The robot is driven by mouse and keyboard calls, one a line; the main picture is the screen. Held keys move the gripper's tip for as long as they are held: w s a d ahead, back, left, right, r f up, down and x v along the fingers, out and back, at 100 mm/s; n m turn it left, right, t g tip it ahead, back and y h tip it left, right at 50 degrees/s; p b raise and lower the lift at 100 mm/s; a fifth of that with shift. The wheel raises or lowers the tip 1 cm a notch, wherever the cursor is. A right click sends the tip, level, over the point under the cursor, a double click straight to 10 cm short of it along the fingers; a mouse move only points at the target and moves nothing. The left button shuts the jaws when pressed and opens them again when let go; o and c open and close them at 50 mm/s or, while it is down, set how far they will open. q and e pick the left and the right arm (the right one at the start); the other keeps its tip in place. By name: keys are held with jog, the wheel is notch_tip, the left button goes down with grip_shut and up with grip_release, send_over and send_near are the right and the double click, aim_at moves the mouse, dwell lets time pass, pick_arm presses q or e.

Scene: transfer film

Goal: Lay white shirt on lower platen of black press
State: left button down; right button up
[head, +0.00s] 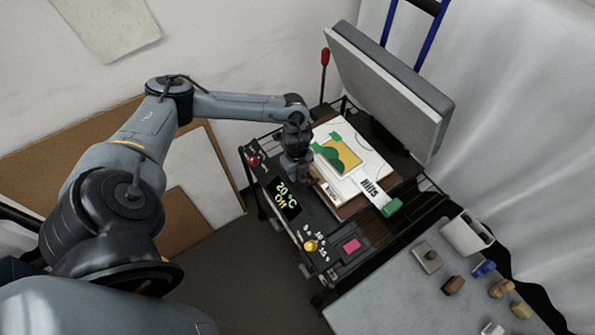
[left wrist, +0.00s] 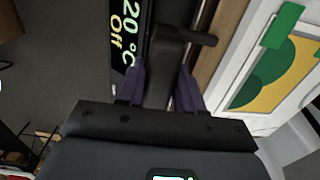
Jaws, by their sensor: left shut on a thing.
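The black press (head: 335,250) stands open, its pale upper platen (head: 385,85) tilted up at the back. A flat white piece (head: 340,125), possibly the white shirt, lies on the brown-edged lower platen (head: 352,208). On it is a green and yellow print (head: 340,155), with a white "Hills" strip (head: 368,188) and green tabs. My left gripper (head: 298,178) is at the platen's left front edge. In the left wrist view, its purple fingers (left wrist: 160,85) are shut on a dark T-shaped handle (left wrist: 168,50), beside the white piece, not on it. My right gripper is out of view.
The press display (head: 285,195) reads 20 °C and Off. A pink patch (head: 351,246) and yellow knob (head: 310,246) are on its front. A grey table (head: 400,300) at lower right holds a white bin (head: 466,234) and several small blocks. A red-tipped lever (head: 325,58) stands behind.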

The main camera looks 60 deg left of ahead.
pick_arm(q)
jog(key=shift+f+b, duration=0.3)
jog(key=shift+f, duration=0.1)
jog(key=c, duration=0.7)
grip_release()
jog(key=shift+o, duration=0.3)
